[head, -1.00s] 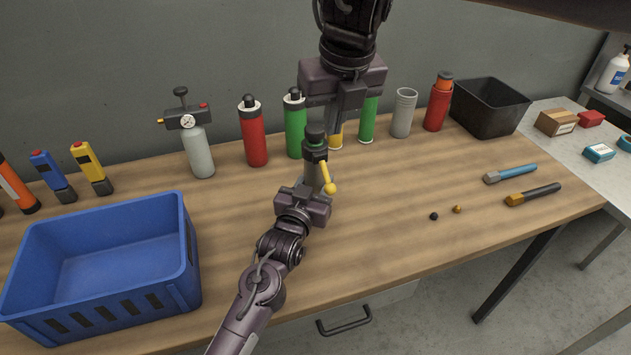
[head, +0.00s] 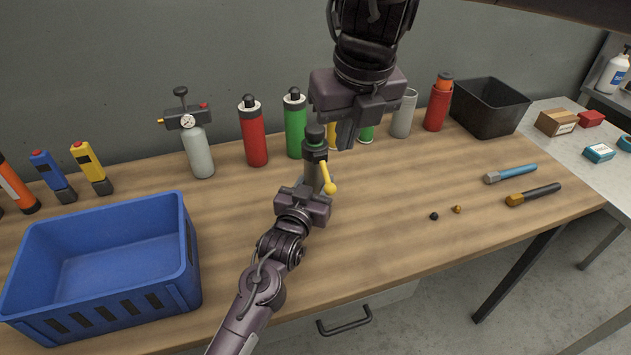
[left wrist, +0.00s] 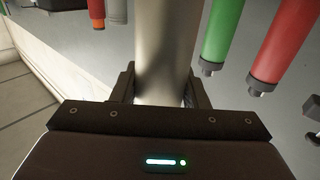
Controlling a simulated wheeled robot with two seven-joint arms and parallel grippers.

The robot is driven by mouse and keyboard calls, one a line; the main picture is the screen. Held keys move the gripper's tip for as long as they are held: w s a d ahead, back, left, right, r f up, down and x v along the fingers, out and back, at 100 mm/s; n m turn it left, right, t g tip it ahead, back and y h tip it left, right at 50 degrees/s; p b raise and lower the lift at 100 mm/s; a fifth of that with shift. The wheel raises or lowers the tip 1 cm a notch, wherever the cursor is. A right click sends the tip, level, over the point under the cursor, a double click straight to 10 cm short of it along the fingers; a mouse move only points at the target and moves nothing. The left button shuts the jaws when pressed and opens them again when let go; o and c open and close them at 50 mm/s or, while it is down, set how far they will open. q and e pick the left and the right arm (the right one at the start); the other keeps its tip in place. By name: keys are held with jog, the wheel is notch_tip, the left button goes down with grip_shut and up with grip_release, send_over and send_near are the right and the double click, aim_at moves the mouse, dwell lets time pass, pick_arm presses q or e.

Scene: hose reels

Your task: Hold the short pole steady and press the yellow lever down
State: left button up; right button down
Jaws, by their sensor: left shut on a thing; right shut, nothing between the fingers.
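The short pole (head: 313,172) stands upright on the wooden bench, grey with a dark cap and a green ring at its top. The yellow lever (head: 328,180) hangs off its right side, slanting down to a round knob. My left gripper (head: 308,190) is shut around the pole below its head; the left wrist view shows the pole (left wrist: 166,50) between the fingers. My right gripper (head: 348,132) is shut and empty, above and right of the pole's head, apart from the lever as far as I can tell.
Behind stand a red cylinder (head: 253,135), a green cylinder (head: 295,125), a grey cup (head: 403,115) and a gauge bottle (head: 196,145). A blue crate (head: 110,215) is at left, a black bin (head: 490,105) at back right.

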jog(key=shift+s+d, duration=0.25)
jog(key=shift+s, duration=0.45)
pick_arm(q)
jog(key=o, duration=1.3)
jog(key=v, duration=1.2)
jog(key=shift+f, duration=0.1)
pick_arm(e)
jog(key=shift+f, duration=0.1)
